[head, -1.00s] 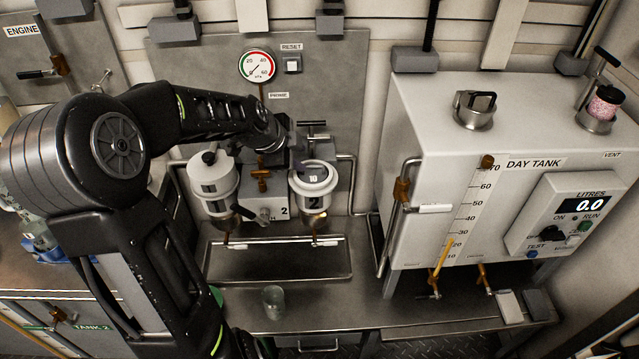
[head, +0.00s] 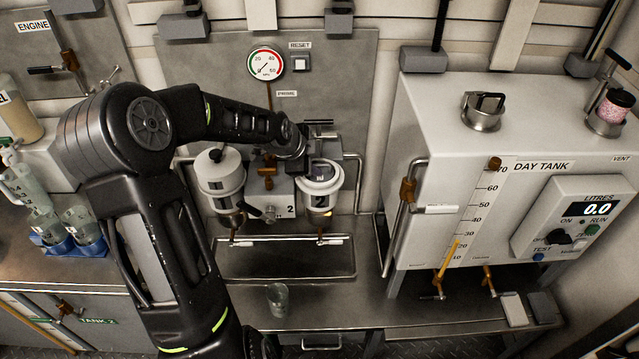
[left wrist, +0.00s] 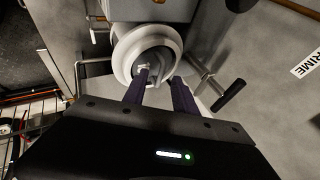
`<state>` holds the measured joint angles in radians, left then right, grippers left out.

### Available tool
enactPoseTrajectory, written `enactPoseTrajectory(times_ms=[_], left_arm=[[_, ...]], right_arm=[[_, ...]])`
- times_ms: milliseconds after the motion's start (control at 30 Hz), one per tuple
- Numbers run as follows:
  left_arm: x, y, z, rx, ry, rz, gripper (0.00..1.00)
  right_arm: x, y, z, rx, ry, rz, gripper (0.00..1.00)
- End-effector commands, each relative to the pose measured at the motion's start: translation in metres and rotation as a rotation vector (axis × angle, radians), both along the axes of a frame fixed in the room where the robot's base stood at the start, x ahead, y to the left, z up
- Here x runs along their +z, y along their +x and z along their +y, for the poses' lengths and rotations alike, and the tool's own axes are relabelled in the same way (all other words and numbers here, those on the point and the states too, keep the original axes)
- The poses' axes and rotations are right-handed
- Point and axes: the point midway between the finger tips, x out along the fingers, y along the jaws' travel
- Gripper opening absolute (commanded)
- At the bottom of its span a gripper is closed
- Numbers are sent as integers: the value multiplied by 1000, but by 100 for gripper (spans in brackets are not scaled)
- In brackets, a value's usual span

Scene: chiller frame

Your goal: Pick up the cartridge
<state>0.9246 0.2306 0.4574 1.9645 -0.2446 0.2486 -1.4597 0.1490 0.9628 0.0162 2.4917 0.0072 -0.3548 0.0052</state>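The canister marked 2 (head: 317,201) stands at the middle of the back panel with its top open. Most of the cartridge is hidden inside the canister. My left gripper (left wrist: 158,76) is over the opening, its two dark fingers apart, one on each side of the small grip. I cannot tell whether they touch it. In the head view my left gripper (head: 322,165) is partly hidden by its wrist. My right gripper is out of view.
A second, closed canister (head: 219,180) stands just left. A gauge (head: 265,64) is above. The day tank (head: 445,150) stands at the right. A clear glass (head: 278,299) is on the bench front, and several beakers (head: 75,228) are at the left. The drip tray (head: 285,268) is clear.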

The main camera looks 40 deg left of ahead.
Motion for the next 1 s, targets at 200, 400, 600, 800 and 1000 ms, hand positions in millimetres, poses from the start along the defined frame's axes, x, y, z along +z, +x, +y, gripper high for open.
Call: enactPoseTrajectory(times_ms=[200, 400, 600, 800, 1000], left_arm=[[-11, 9, 0, -1, 2, -1, 33], [-11, 8, 0, 0, 2, 0, 33], [-11, 8, 1, 0, 2, 0, 33], [-11, 8, 1, 0, 2, 0, 28], [-11, 8, 1, 0, 2, 0, 11]], right_arm=[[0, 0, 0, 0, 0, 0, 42], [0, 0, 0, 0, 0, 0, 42], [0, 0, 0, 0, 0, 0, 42], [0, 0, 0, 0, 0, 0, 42], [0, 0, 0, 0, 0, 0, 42]])
